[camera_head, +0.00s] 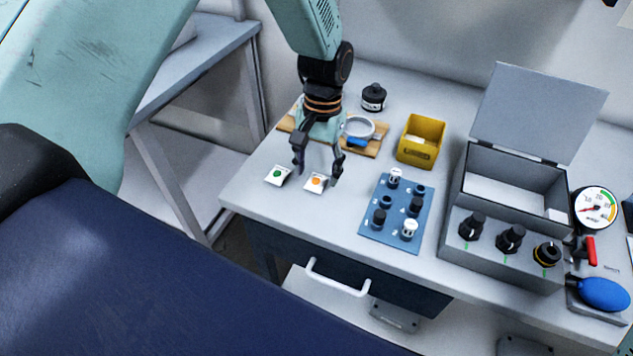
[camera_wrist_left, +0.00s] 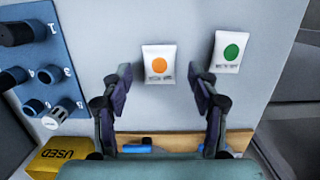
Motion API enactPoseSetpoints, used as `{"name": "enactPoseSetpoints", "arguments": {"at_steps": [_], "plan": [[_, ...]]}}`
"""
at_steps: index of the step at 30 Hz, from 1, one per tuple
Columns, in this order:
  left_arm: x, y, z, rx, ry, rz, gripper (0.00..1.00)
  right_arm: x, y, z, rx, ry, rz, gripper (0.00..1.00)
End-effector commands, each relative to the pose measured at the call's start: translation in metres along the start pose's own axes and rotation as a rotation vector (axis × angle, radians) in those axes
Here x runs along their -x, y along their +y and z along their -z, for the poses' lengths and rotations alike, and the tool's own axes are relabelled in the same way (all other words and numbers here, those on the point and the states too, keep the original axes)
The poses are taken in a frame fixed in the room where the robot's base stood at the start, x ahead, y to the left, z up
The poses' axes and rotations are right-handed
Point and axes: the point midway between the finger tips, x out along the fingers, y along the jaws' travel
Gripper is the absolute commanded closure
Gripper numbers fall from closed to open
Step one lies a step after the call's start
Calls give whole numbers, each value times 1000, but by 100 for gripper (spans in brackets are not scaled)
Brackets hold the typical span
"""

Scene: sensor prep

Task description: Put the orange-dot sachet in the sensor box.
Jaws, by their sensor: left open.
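The orange-dot sachet (camera_head: 317,182) is a small white packet lying flat on the table. It also shows in the left wrist view (camera_wrist_left: 158,64), ahead of the fingertips and between their lines. My left gripper (camera_head: 317,174) is open and empty, pointing down just above and behind this sachet. In the wrist view its two fingers (camera_wrist_left: 160,76) stand apart. A green-dot sachet (camera_head: 278,175) lies to the left of the orange one in the head view. The sensor box (camera_head: 457,218) is grey, at the right of the table, with its lid (camera_head: 540,112) raised. My right gripper is not seen.
A blue block with numbered holes (camera_head: 383,235) holding several sensors stands between sachets and box. A yellow bin (camera_head: 421,140), a wooden board (camera_head: 375,150) and a black-capped jar (camera_head: 373,97) are behind. A gauge (camera_head: 596,207) and blue bulb (camera_head: 604,294) are right of the box.

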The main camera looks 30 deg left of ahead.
Motion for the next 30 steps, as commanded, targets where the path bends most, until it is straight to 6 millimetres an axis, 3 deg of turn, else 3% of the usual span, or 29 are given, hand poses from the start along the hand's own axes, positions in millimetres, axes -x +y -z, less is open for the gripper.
{"name": "enactPoseSetpoints", "arguments": {"at_steps": [3, 10, 26, 30], "plan": [[-14, 0, 1, -1, -1, 0, 40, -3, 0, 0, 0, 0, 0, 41], [-14, 0, 3, -1, 0, 0, 40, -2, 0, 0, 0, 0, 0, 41], [-14, 0, 3, -1, 0, 0, 85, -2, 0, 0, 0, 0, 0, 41], [-14, 0, 3, -1, 0, 0, 86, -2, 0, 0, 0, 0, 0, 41]]}}
